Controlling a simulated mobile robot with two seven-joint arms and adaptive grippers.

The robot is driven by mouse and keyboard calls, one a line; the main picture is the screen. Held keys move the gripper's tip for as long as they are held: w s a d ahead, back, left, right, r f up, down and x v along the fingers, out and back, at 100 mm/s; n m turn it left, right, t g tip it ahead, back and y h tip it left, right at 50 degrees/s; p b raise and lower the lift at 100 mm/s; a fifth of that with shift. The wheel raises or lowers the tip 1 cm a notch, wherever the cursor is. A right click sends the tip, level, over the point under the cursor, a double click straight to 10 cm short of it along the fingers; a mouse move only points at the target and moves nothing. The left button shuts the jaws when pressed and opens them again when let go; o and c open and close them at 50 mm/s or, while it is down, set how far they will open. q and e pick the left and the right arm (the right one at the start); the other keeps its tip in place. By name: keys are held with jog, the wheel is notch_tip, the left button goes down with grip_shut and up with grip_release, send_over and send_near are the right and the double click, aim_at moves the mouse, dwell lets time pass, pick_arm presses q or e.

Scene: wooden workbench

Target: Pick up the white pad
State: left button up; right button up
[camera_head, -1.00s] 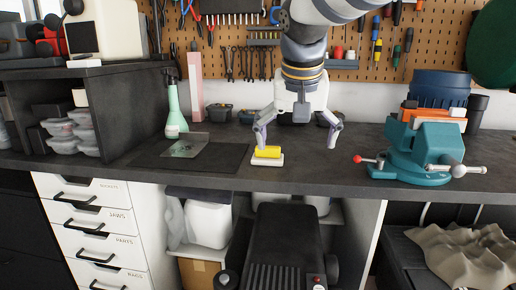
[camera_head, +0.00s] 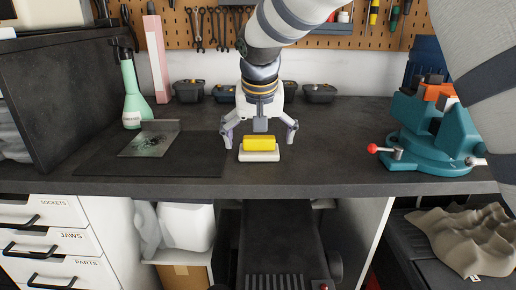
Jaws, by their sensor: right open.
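The white pad (camera_head: 259,157) lies on the dark bench top near its front edge, with a yellow block (camera_head: 259,143) on top of it. My right gripper (camera_head: 260,137) points down over the pad, its two fingers spread wide to the left and right of the yellow block. The fingertips appear slightly above and behind the pad, and nothing is held. Whether they touch the bench is hard to tell. My left gripper is not in view.
A teal vise (camera_head: 436,140) stands to the right. Small dark bins (camera_head: 188,91) line the back. Bench between pad and vise is clear.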

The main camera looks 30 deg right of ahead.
jog(key=shift+x, duration=0.8)
jog(key=shift+r, duration=0.1)
jog(key=c, duration=1.3)
